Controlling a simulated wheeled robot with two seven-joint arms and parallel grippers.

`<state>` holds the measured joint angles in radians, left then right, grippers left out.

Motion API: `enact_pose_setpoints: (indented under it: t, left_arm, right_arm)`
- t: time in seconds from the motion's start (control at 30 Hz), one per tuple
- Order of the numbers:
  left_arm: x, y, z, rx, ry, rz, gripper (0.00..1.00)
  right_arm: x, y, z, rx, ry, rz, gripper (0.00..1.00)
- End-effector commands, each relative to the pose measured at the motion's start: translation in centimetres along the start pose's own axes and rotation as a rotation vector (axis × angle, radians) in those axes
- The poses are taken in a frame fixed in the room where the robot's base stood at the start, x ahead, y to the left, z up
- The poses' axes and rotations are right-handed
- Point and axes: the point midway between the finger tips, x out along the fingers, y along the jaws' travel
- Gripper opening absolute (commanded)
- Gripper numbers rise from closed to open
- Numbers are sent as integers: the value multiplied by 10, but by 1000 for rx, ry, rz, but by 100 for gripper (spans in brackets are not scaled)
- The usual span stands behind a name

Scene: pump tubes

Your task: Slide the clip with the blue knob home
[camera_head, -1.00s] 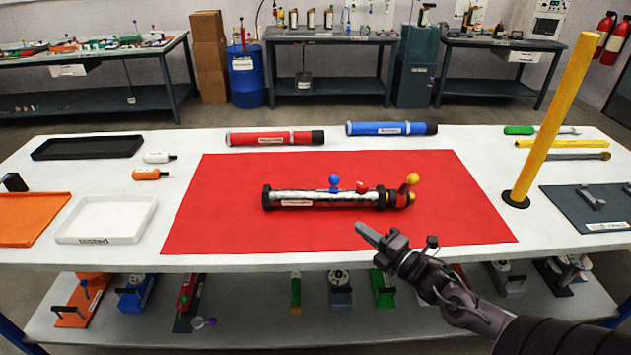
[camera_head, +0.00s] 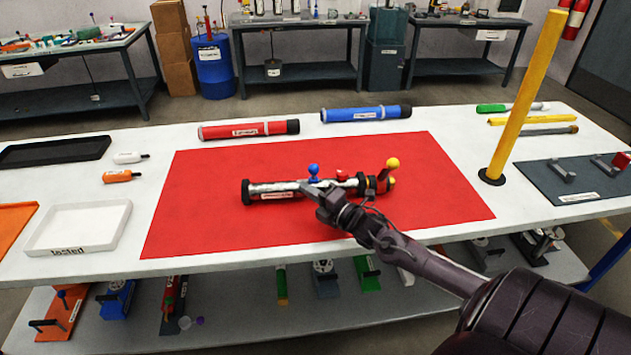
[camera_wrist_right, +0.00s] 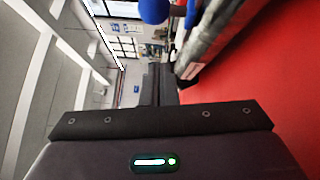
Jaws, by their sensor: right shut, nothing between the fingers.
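The silver pump tube (camera_head: 270,195) with black ends lies on the red mat (camera_head: 200,225). The clip's blue knob (camera_head: 313,170) stands up near the middle of the tube. It also shows at the top of the right wrist view (camera_wrist_right: 153,10), close to the fingers. My right gripper (camera_head: 306,188) is shut and empty, its fingertips at the front side of the tube just below the blue knob. Whether they touch the clip I cannot tell. The gripper hides part of the tube's right half. My left gripper is not in view.
A red part (camera_head: 343,175) and a yellow knob (camera_head: 393,162) stick up on the tube right of the blue knob. Red (camera_head: 248,130) and blue (camera_head: 365,113) tubes lie behind the mat. A yellow post (camera_head: 525,95) stands right. The mat's left part is clear.

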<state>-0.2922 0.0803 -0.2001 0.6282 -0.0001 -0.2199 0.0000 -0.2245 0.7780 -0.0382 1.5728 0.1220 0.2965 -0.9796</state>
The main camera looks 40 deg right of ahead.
Motion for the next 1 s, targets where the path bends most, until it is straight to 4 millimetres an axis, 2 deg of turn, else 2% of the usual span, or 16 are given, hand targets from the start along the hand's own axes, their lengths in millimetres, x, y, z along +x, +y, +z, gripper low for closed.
enact_pose_setpoints:
  t: [0.03, 0.2, 0.5, 0.67, 0.83, 1.0]
  left_arm:
    - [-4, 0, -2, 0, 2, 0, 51]
    - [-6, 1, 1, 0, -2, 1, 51]
    - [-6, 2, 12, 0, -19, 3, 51]
    - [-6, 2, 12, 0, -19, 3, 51]
    - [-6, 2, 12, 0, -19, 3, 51]
    - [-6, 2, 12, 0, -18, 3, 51]
  right_arm:
    - [2, 3, 12, -5, -5, -1, 0]
    - [5, 1, 27, -2, -3, -1, 0]
    - [6, 0, 31, -1, -3, -1, 0]
    - [5, 0, 33, -2, -3, -1, 0]
    - [0, -1, 48, -4, -4, -2, 0]
    - [0, -1, 48, -2, -4, -1, 0]
